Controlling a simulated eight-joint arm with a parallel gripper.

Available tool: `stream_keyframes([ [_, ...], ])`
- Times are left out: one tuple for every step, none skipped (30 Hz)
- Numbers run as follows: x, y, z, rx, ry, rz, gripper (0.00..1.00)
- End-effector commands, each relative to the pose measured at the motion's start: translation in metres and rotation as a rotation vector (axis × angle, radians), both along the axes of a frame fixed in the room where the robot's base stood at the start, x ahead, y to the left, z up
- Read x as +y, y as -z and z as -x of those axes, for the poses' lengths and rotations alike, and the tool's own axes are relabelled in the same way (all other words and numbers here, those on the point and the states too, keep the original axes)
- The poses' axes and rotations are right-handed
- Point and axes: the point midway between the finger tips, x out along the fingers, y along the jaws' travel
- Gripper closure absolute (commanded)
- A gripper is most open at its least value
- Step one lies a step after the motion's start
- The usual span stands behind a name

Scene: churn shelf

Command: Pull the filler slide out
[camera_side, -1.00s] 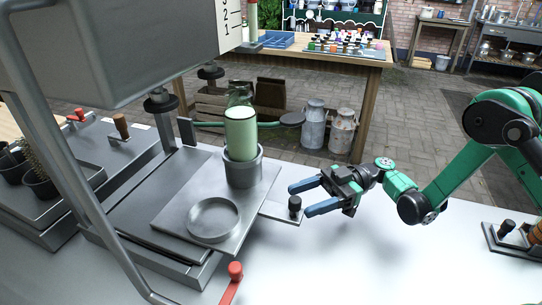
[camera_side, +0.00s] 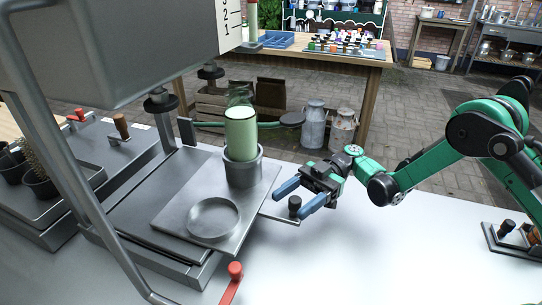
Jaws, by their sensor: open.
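The filler slide (camera_side: 187,217) is a flat grey metal plate on the machine's base, with a shallow round recess and a cup holder on it. A tab (camera_side: 281,216) sticks out from its right edge and carries a small dark knob (camera_side: 295,203). A bottle of pale green liquid (camera_side: 240,134) stands upright in the cup holder (camera_side: 243,168). My gripper (camera_side: 293,198) is open, its blue fingers pointing left and down, one on the far side and one on the near side of the knob. Whether they touch the knob is unclear.
A red-tipped lever (camera_side: 235,271) stands at the slide's front. The filler's grey housing (camera_side: 120,45) and bent frame tube rise at left. The white tabletop (camera_side: 350,255) is clear at front right.

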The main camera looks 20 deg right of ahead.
Motion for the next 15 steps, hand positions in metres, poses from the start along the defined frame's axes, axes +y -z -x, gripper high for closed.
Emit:
stream_keyframes([
  [0.007,0.000,0.003,0.000,-0.003,0.000,0.42],
  [0.010,0.000,0.004,0.000,-0.002,0.000,0.42],
  [0.014,0.000,0.005,0.000,-0.002,0.000,0.42],
  [0.016,0.000,0.005,0.000,-0.001,0.000,0.42],
  [0.018,0.000,0.006,0.000,0.000,0.000,0.42],
  [0.019,0.000,0.006,0.000,0.001,0.000,0.42],
  [0.020,0.000,0.007,0.000,0.001,0.000,0.42],
  [0.021,0.000,0.007,0.000,0.001,0.000,0.42],
  [0.021,0.000,0.007,0.000,0.002,0.000,0.42],
  [0.021,0.000,0.007,0.000,0.002,0.000,0.42],
  [0.021,0.000,0.007,0.000,0.002,0.000,0.42],
  [0.021,0.000,0.007,0.000,0.002,0.000,0.42],
  [0.021,0.000,0.007,0.000,0.002,0.000,0.42],
  [0.021,0.000,0.007,0.000,0.002,0.000,0.44],
  [0.021,0.000,0.007,0.000,0.002,0.000,0.56],
])
